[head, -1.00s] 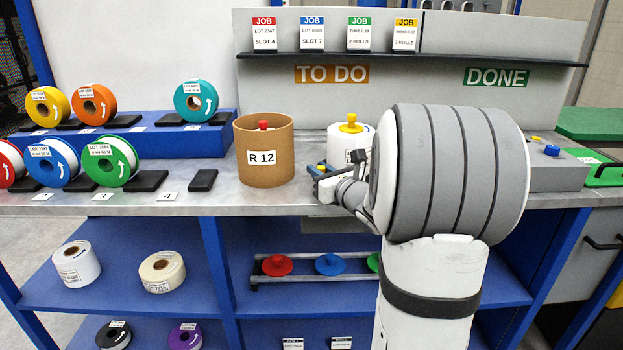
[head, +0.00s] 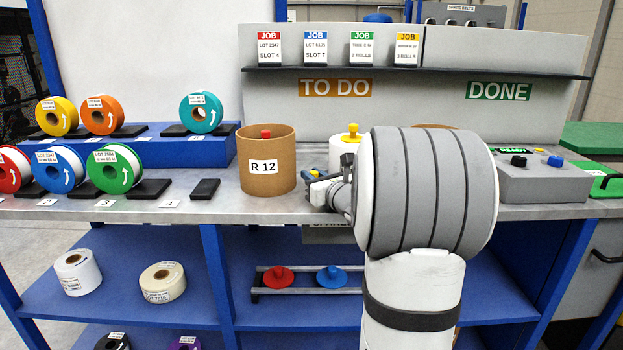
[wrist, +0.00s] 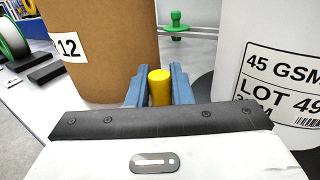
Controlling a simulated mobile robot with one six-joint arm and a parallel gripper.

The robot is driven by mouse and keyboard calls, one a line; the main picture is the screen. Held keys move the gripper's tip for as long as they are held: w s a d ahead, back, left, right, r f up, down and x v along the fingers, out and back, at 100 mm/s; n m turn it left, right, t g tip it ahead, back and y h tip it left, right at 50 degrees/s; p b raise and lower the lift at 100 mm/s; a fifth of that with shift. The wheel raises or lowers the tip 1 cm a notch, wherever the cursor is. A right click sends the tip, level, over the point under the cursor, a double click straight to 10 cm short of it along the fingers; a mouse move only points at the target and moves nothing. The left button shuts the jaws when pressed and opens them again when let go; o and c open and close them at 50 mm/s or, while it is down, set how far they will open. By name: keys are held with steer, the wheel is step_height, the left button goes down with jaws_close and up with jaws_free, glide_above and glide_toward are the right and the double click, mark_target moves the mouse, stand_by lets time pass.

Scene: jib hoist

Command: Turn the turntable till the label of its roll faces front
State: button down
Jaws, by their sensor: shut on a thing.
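A white roll (head: 340,152) with a yellow knob (head: 350,134) on top stands on the bench, mostly behind my arm. In the wrist view the roll (wrist: 232,45) stands close on the right, its printed label (wrist: 283,85) facing partly toward the camera and cut off by the frame. A dark disc edge, apparently the turntable (wrist: 203,88), shows beneath it. My gripper (wrist: 160,84) is shut on an upright yellow peg (wrist: 160,90) between its blue fingers, left of the roll. Whether the peg joins the turntable is hidden.
A brown cardboard tube (head: 267,182) marked R 12 stands close left of my gripper. A grey control box (head: 543,178) is at the right. A shelf (head: 420,70) with job cards runs behind.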

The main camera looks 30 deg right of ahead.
steer(key=shift+r, duration=0.2)
steer(key=c, duration=1.3)
jaws_free()
steer(key=shift+w+f, duration=0.15)
steer(key=shift+c, duration=0.2)
steer(key=s, duration=0.4)
steer(key=s+p, duration=0.1)
steer(key=s, duration=0.2)
steer(key=shift+s+d, duration=0.2)
steer(key=shift+s, duration=0.2)
